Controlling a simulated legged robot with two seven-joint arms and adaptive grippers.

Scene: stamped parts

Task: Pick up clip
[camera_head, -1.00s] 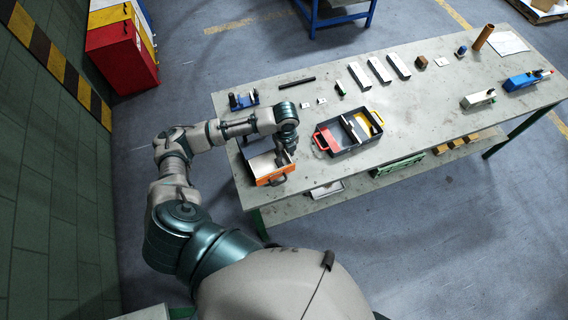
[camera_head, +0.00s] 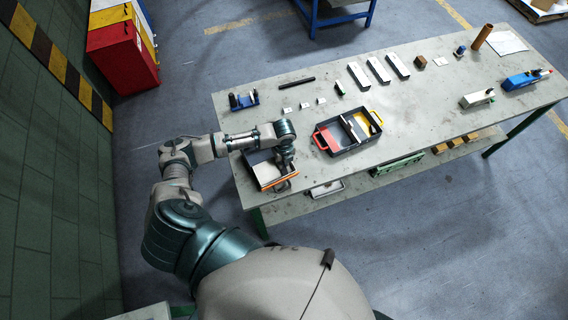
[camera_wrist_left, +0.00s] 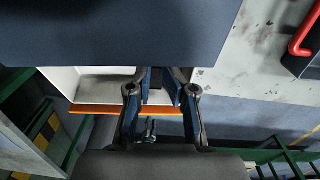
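No part is clearly recognizable as the clip. Several small pale pieces, one of them a white plate (camera_head: 286,111), lie on the table behind my left arm. My left gripper (camera_head: 284,180) points down over the orange-edged box at the table's near left corner. In the left wrist view, the two dark fingers (camera_wrist_left: 161,82) lean towards each other above the pale box interior (camera_wrist_left: 104,88). My right gripper is not in view.
A black tray with red and yellow parts (camera_head: 346,150) stands right of the box; its red handle (camera_wrist_left: 303,38) shows in the wrist view. A blue fixture (camera_head: 243,100) stands behind my arm. Metal blocks (camera_head: 378,69) lie at the back. The table's right middle is mostly clear.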

